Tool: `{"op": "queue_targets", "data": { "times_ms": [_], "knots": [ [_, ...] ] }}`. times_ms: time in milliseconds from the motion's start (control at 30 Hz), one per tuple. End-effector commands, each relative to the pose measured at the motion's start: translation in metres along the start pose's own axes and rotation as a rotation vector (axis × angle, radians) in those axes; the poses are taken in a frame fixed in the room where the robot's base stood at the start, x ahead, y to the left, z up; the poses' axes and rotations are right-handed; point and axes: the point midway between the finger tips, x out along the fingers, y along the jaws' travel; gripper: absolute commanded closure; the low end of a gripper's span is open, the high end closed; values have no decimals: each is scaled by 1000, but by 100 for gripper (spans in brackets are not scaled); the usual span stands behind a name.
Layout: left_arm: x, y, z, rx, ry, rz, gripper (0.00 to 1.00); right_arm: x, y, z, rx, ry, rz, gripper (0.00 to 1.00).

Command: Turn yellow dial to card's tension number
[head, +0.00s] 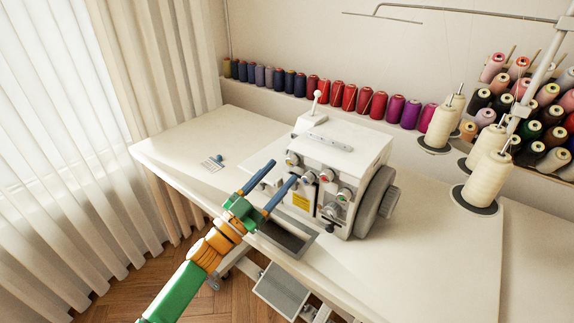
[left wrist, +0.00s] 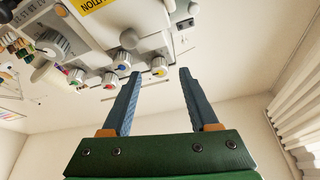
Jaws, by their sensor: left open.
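The yellow dial (left wrist: 159,67) is a white knob with a yellow-marked face on the front of the white sewing machine (head: 340,150). In the head view it appears to be the leftmost knob (head: 292,159). My left gripper (head: 282,171) is open, with its blue fingers pointing at the machine front. In the left wrist view, the dial shows between the two fingertips (left wrist: 160,73), apparently just beyond them; I cannot tell whether they touch it. The dial's number is too small to read. I cannot pick out a card with a readable number. My right gripper is not in view.
Blue (left wrist: 129,38), red (left wrist: 108,78) and green (left wrist: 77,77) knobs sit close beside the yellow one. Large cream thread cones (head: 486,180) stand right of the machine. A small flat item (head: 212,164) lies on the white table (head: 180,140), which is mostly clear at left.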

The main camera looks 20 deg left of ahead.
Motion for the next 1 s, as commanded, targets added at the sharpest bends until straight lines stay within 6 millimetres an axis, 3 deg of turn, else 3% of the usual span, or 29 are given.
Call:
{"op": "queue_targets", "data": {
  "times_ms": [133,400,433,600,667,1000],
  "knots": [
    [22,0,0,0,0,-1,40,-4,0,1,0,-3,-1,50],
    [27,0,1,-1,-4,-1,40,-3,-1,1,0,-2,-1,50],
    [27,0,1,-1,-4,-1,42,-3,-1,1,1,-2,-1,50],
    [27,0,1,-1,-4,-1,88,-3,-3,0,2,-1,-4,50],
    [27,0,1,-1,-4,-1,100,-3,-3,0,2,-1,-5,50],
    [27,-1,2,37,-4,14,100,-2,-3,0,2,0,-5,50]
  ]
}}
